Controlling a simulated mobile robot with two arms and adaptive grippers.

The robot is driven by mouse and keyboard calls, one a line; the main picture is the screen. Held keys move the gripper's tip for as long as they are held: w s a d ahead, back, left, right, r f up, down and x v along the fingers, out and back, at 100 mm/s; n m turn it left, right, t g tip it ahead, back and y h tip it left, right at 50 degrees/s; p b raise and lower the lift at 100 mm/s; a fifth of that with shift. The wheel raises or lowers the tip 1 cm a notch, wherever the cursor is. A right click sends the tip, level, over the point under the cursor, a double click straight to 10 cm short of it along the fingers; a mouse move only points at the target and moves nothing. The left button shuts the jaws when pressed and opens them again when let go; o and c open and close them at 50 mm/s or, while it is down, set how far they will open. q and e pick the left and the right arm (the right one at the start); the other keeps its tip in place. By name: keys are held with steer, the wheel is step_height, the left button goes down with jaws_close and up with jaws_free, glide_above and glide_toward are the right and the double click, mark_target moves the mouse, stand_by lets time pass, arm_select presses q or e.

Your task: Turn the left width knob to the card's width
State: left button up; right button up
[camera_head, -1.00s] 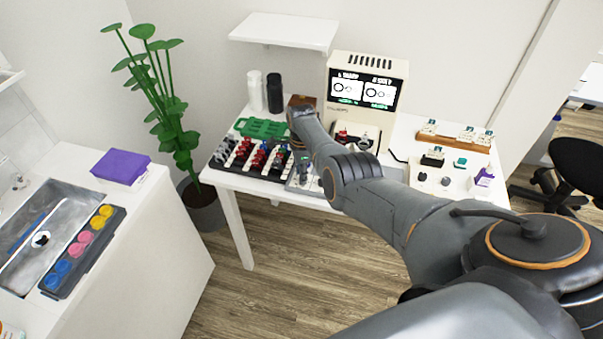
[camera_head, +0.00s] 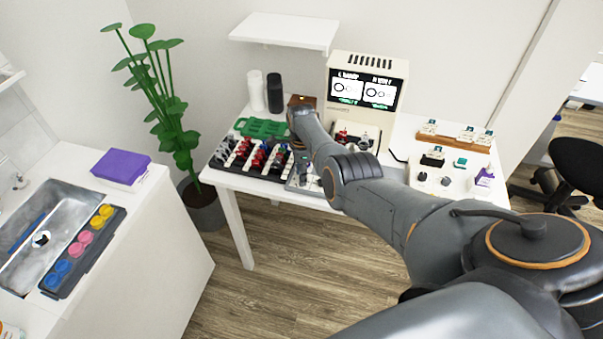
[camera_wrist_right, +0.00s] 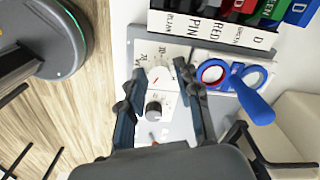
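In the right wrist view a black knob (camera_wrist_right: 154,110) stands on a light panel. Beside it is a white dial (camera_wrist_right: 158,78) with a printed scale and a red mark. My right gripper (camera_wrist_right: 162,75) is open, its dark fingers on either side of the dial and knob; I cannot tell whether either touches. In the head view my right gripper (camera_head: 304,160) is over the table's front edge, partly hidden by my arm. Which knob is the left width knob is not clear. I cannot identify the card for certain or read a width. My left gripper is not in view.
A lens rack (camera_head: 248,160) stands to the left on the table. A device with a lit screen (camera_head: 363,90) stands behind. A wooden card rack (camera_head: 453,140) and a knobbed box (camera_head: 430,177) are to the right.

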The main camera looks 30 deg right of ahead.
steer(key=shift+r, duration=0.15)
step_height(320, 180, up, 12)
stand_by(0.5)
steer(key=shift+f, duration=0.2)
